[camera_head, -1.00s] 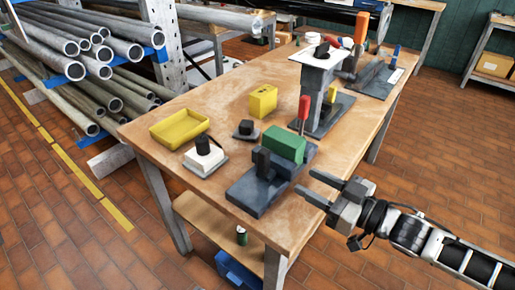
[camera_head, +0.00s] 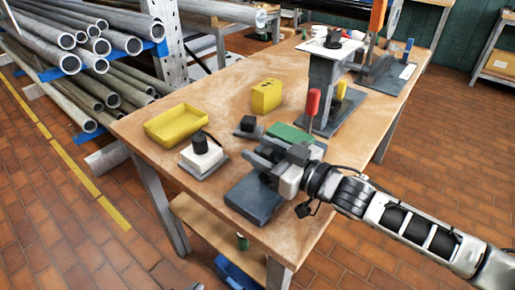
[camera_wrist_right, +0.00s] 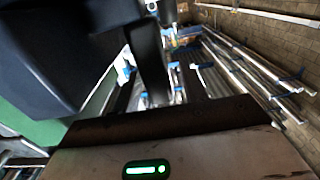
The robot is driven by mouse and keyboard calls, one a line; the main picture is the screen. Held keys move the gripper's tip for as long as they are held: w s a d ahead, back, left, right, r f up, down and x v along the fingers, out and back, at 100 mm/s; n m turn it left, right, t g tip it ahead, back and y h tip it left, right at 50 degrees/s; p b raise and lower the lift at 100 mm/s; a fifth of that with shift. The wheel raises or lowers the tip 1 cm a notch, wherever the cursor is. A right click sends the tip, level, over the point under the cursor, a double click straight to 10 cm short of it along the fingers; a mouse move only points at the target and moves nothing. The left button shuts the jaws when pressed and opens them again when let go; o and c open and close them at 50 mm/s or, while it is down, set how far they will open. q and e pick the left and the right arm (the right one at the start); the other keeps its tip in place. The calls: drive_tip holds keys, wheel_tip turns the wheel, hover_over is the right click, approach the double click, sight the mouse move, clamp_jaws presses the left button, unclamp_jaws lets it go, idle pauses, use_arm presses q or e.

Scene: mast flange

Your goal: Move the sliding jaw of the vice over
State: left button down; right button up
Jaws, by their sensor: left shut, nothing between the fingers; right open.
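The vice has a dark blue-grey base (camera_head: 254,203) near the front edge of the workbench, with a green block (camera_head: 289,132) on its far side. My right gripper (camera_head: 253,152) reaches in from the right over the vice. It is open, and its two grey fingers point left. The gripper hides most of the dark upright jaw, and I cannot tell whether the fingers touch it. In the right wrist view a large dark part (camera_wrist_right: 65,55) and a green surface (camera_wrist_right: 40,132) are close to the camera. My left gripper does not show.
On the wooden bench (camera_head: 215,105) are a yellow tray (camera_head: 176,125), a white block with a black knob (camera_head: 202,157), a small dark block (camera_head: 248,125) and a yellow box (camera_head: 266,96). A red handle (camera_head: 312,104) and a grey stand (camera_head: 323,88) rise behind the vice.

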drive_tip(key=shift+w+a, duration=0.2)
drive_tip(key=shift+a, duration=0.1)
clamp_jaws()
drive_tip(key=s+a, duration=0.1)
drive_tip(key=s+a+p, duration=0.1)
drive_tip(key=s, duration=0.1)
drive_tip(key=shift+s+a, duration=0.2)
drive_tip(key=shift+s, duration=0.05)
unclamp_jaws()
drive_tip(key=shift+a, duration=0.1)
drive_tip(key=shift+d, duration=0.2)
